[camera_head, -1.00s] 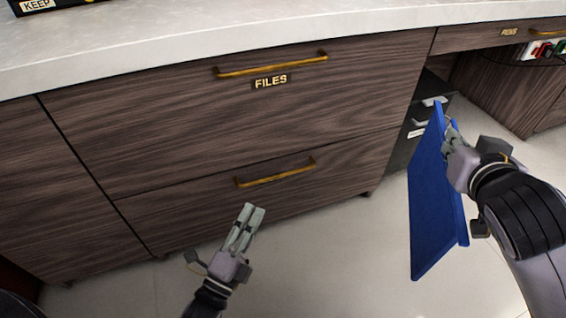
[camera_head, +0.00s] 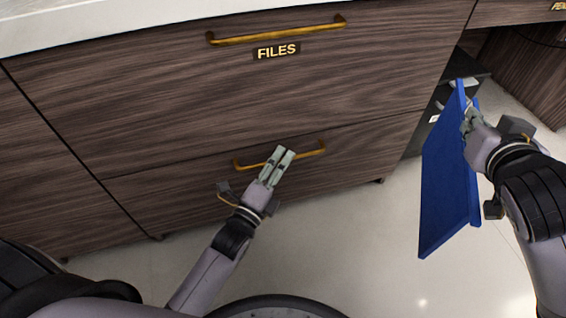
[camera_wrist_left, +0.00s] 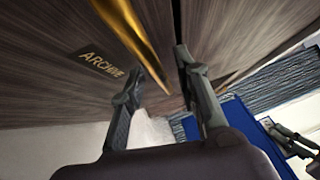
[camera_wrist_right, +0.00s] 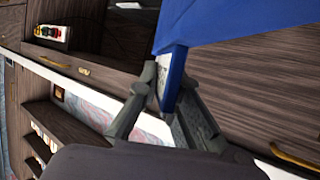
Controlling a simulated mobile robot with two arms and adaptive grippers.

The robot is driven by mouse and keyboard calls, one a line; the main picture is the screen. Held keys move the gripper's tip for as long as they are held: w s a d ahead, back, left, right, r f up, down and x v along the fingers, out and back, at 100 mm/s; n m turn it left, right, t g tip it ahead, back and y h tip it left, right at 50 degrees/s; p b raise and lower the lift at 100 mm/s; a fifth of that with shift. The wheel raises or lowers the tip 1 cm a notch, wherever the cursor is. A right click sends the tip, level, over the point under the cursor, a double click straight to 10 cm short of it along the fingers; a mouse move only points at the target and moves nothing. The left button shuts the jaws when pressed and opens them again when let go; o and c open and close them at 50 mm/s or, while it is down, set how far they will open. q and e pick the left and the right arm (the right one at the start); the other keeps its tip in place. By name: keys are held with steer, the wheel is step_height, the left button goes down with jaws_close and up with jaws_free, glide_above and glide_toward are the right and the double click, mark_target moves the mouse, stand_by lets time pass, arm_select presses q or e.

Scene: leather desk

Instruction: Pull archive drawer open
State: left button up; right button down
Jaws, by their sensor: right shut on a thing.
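The archive drawer (camera_head: 200,205) is the lower dark wood drawer, and it is shut. Its brass handle (camera_head: 312,152) also shows in the left wrist view (camera_wrist_left: 138,38), beside the ARCHIVE label (camera_wrist_left: 103,65). My left gripper (camera_head: 281,151) is at the handle's middle, covering part of it. Its fingers are apart in the left wrist view, with the handle seen between their tips; I cannot tell if they touch it. My right gripper (camera_head: 469,118) is shut on the edge of a blue folder (camera_head: 447,180), well to the right of the handle.
The upper drawer (camera_head: 150,105) has a brass handle (camera_head: 275,34) and a FILES label (camera_head: 278,51), and is shut. A pale countertop (camera_head: 90,22) lies above. A dark cabinet (camera_head: 425,130) stands behind the folder. The floor in front of the drawers is clear between my arms.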

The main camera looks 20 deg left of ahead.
arm_select(q)
steer(key=shift+w+d, duration=0.1)
steer(key=shift+w, duration=0.35)
steer(key=shift+r, duration=0.1)
jaws_close()
stand_by(0.6)
